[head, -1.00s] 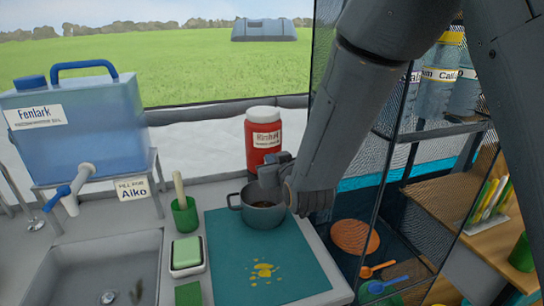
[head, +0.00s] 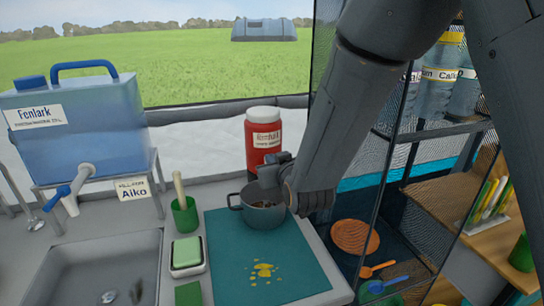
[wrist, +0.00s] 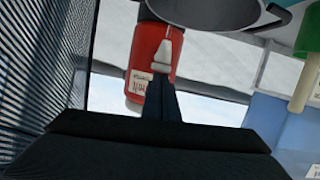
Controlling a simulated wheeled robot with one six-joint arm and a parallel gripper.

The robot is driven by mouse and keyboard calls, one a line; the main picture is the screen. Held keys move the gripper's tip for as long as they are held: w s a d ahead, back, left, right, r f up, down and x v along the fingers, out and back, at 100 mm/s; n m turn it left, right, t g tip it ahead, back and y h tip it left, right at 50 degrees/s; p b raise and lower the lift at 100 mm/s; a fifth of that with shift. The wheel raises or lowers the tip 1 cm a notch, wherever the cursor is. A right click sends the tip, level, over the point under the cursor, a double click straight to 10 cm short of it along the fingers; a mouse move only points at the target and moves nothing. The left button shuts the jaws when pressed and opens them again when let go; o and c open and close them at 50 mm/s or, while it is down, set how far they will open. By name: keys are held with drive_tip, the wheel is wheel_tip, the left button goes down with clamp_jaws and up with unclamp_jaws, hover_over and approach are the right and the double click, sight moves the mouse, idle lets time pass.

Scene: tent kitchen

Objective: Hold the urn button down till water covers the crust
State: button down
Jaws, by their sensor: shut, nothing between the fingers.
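A grey pot (head: 263,216) stands on the teal mat (head: 225,262), with brownish matter inside; I cannot make out a water level. My gripper (head: 268,178) is shut and empty at the pot's far rim. In the wrist view, its joined pale fingertips (wrist: 165,50) show in front of a red canister with a white lid (head: 263,140). A blue water container (head: 80,125) marked Fenlark, with a tap (head: 62,192), stands on a rack at the left. I cannot tell which thing is the urn, and no button can be made out.
A green cup (head: 185,218) with a brush and a soap dish (head: 187,255) stand left of the mat. The sink (head: 95,245) is at front left. Yellow spots (head: 262,270) mark the mat's front. A mesh shelf (head: 435,130) stands at right.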

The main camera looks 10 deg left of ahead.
drive_tip(key=shift+s+d+f, duration=0.2)
drive_tip(key=shift+s+f, duration=0.05)
drive_tip(key=shift+f, duration=0.5)
drive_tip(key=s+d+r, duration=0.4)
drive_tip(key=s+r, duration=0.3)
drive_tip(key=r, duration=0.1)
drive_tip(key=shift+s+r, duration=0.15)
drive_tip(key=shift+s, duration=0.25)
drive_tip(key=shift+d, duration=0.15)
